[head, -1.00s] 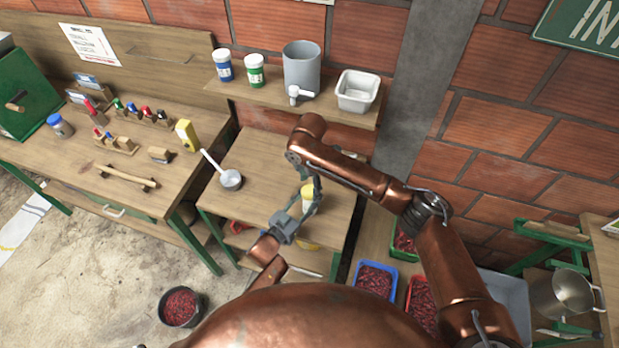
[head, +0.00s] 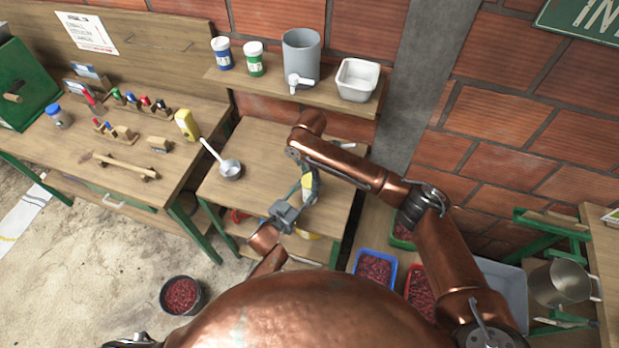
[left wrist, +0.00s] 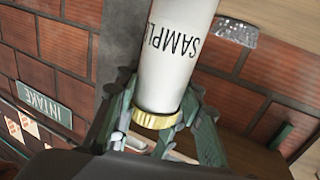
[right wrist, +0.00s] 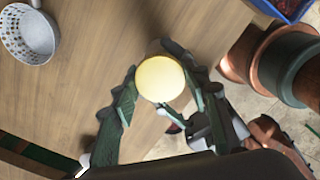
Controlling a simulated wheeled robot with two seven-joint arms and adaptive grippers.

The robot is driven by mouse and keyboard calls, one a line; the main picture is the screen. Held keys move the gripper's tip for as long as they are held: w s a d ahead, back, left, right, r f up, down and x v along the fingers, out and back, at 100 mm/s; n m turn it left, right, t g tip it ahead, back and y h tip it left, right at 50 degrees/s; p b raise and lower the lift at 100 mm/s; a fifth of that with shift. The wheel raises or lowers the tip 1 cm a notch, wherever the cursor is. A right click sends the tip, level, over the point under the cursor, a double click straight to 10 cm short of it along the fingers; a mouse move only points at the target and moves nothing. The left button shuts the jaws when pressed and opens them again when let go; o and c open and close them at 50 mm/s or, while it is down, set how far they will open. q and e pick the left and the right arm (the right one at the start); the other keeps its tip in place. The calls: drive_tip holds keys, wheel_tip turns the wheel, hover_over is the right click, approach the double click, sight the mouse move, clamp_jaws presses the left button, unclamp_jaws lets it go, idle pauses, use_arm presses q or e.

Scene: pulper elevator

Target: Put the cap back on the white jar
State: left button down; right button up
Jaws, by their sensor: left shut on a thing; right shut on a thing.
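The white jar (left wrist: 178,50), lettered "SAMPLE", fills the middle of the left wrist view. A gold-yellow cap (left wrist: 157,120) sits at its lower end in that picture, against the jar with no clear gap; whether it is seated cannot be told. The fingers of my left gripper (left wrist: 160,105) flank this end, shut on the jar. In the right wrist view the cap is a pale yellow disc (right wrist: 160,78) between the fingertips of my right gripper (right wrist: 162,80), shut on it.
Below the grippers is a wooden table (head: 262,150) with a ladle-like strainer (head: 230,169). A shelf (head: 300,92) behind bears two jars, a grey vessel and a white tub. A tool bench (head: 80,190) stands left. Crates of red berries (head: 375,268) lie below, right.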

drive_tip(key=c, duration=0.4)
drive_tip(key=m, duration=0.6)
drive_tip(key=shift+s+a+f+m, duration=0.1)
drive_tip(key=shift+s+m, duration=0.05)
drive_tip(key=shift+m, duration=0.25)
drive_tip(key=shift+c, duration=0.2)
drive_tip(key=m, duration=0.7)
drive_tip(key=shift+m, duration=0.4)
drive_tip(key=o, duration=1.3)
drive_tip(key=shift+r, duration=2.35)
